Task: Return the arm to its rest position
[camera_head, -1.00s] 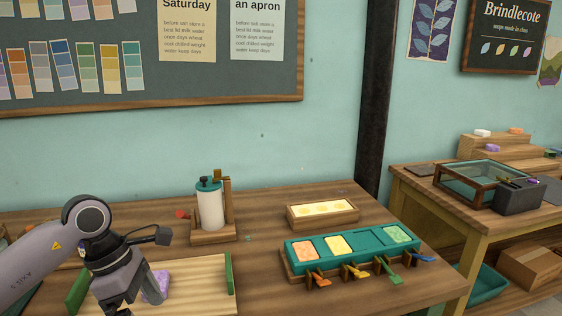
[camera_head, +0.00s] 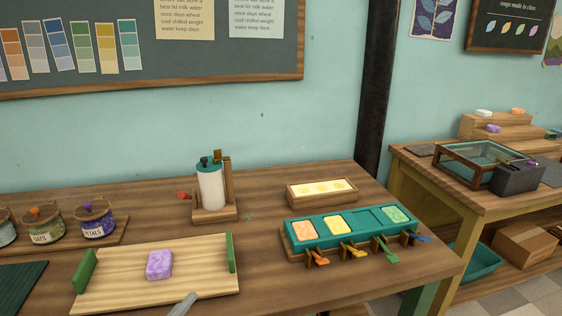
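A purple soap bar (camera_head: 159,265) lies on the pale slatted wooden board (camera_head: 110,290), between its two green end pieces, with nothing gripping it. Neither of my grippers can be made out. A narrow grey tip (camera_head: 183,304) pokes in from the bottom edge by the board's front. It is too cropped to tell whether it is part of my arm or a tool. The teal mould (camera_head: 293,225) at the right holds orange, yellow and green soaps, and one compartment between yellow and green looks empty.
Labelled jars (camera_head: 95,219) stand on a wooden stand at the left. A white dispenser (camera_head: 210,186) stands behind the board, and a box of pale cream bars (camera_head: 320,200) stands behind the mould. The tabletop between board and mould is clear.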

